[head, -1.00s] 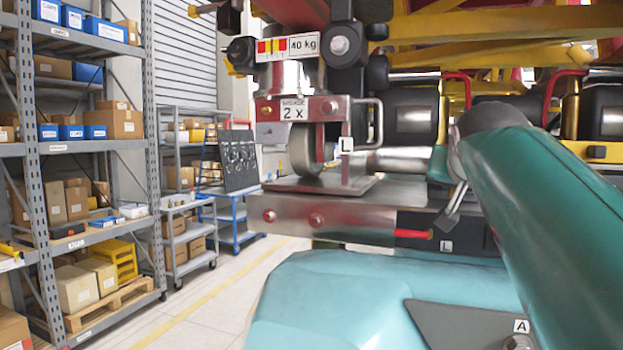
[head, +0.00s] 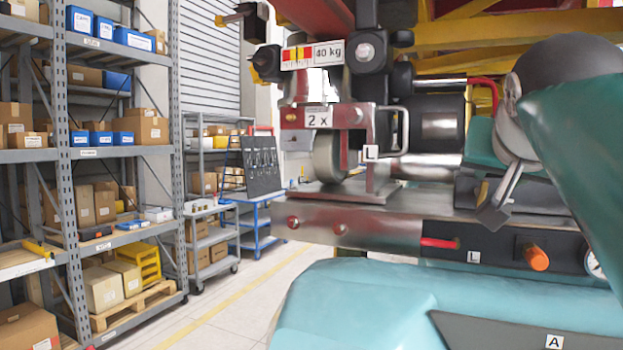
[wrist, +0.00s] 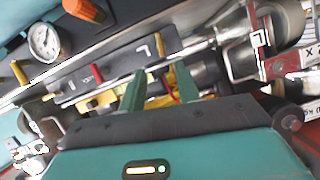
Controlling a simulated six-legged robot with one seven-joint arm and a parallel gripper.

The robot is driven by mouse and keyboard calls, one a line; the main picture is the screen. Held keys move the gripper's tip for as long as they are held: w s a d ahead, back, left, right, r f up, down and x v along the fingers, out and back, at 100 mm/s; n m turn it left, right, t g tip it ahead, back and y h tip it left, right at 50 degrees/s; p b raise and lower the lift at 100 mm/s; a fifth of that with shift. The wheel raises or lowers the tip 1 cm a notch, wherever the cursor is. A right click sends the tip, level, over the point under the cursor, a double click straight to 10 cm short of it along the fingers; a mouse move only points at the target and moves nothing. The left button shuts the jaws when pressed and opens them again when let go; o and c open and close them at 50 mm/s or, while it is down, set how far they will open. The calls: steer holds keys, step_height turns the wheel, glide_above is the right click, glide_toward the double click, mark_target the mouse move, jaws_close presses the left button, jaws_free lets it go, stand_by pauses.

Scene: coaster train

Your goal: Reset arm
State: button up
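My teal arm (head: 585,140) fills the right side of the head view, bent, with a dark rounded joint at its top. Beyond the fingers is the dark panel (wrist: 110,72) with an "L" label, a red handle and a yellow handle. A round gauge (wrist: 44,42) and an orange knob (wrist: 85,10) are at the upper left of that view.
The steel wheel assembly (head: 330,155) with "2 x" and "40 kg" labels stands close ahead. The orange knob also shows on the panel in the head view (head: 536,257). Shelves (head: 70,180) with boxes and a blue cart (head: 250,215) stand left. Floor (head: 235,300) between is clear.

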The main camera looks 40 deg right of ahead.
steer(key=v, duration=0.2)
steer(key=shift+s+a+r, duration=0.1)
steer(key=shift+s+a, duration=0.05)
steer(key=shift+a, duration=0.1)
stand_by(0.4)
